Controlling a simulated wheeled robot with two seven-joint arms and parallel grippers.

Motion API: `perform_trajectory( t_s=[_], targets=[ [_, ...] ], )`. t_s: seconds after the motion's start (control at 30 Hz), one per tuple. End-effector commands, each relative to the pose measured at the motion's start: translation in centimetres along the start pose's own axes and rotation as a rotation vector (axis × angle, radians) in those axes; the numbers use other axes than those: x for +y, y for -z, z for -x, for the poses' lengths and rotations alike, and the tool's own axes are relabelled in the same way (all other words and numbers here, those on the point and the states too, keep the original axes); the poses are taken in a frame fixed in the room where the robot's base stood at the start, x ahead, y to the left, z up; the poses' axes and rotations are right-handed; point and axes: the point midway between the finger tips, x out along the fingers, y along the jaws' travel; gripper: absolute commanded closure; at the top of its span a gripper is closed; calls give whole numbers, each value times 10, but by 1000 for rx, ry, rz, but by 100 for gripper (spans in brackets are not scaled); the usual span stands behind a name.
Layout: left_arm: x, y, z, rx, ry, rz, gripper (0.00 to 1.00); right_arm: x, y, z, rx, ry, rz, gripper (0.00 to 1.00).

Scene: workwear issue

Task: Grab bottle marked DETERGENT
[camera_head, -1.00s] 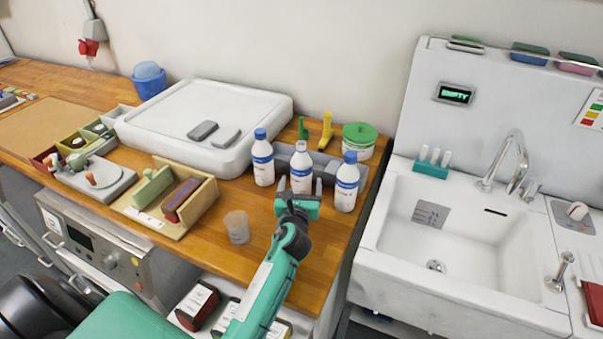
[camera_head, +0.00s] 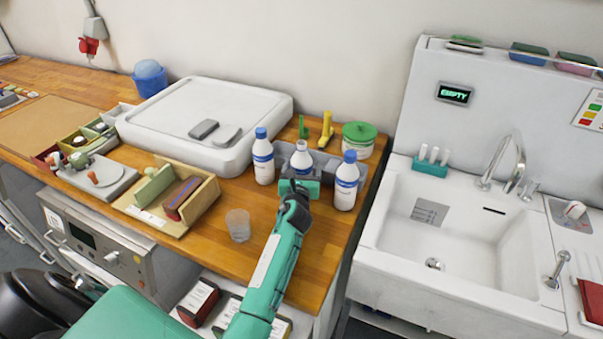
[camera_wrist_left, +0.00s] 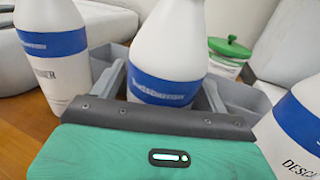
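Three white bottles with blue bands stand at the counter's right end: a left bottle (camera_head: 263,160), a middle bottle (camera_head: 301,160) and a right bottle (camera_head: 346,182). In the left wrist view the right bottle (camera_wrist_left: 298,125) reads "DESCA…"; the left bottle (camera_wrist_left: 52,50) shows a partly hidden word ending like "…NER". The middle bottle's (camera_wrist_left: 168,55) lower label is hidden behind my gripper, so I cannot read its name. My left gripper (camera_wrist_left: 166,82) is open, its fingers on either side of the middle bottle, with small gaps seeming to show. My right gripper is not in view.
A grey bin (camera_head: 284,149) and a green-lidded tub (camera_head: 358,139) are close behind the bottles. A clear cup (camera_head: 238,225) stands left of my arm. A wooden divider box (camera_head: 205,196) is farther left. The sink (camera_head: 455,235) is at right.

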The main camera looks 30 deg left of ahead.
Motion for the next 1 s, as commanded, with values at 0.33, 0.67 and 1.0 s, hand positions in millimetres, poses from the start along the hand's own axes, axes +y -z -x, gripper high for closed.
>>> perform_trajectory(
  t_s=[0.33, 0.67, 1.0],
  targets=[
    [0, -1, 0, -2, 1, 0, 78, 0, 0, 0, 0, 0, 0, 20],
    [0, -4, 0, -3, 1, 0, 78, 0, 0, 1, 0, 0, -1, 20],
    [0, -24, 0, -5, 1, -1, 78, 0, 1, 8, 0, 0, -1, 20]
  ],
)
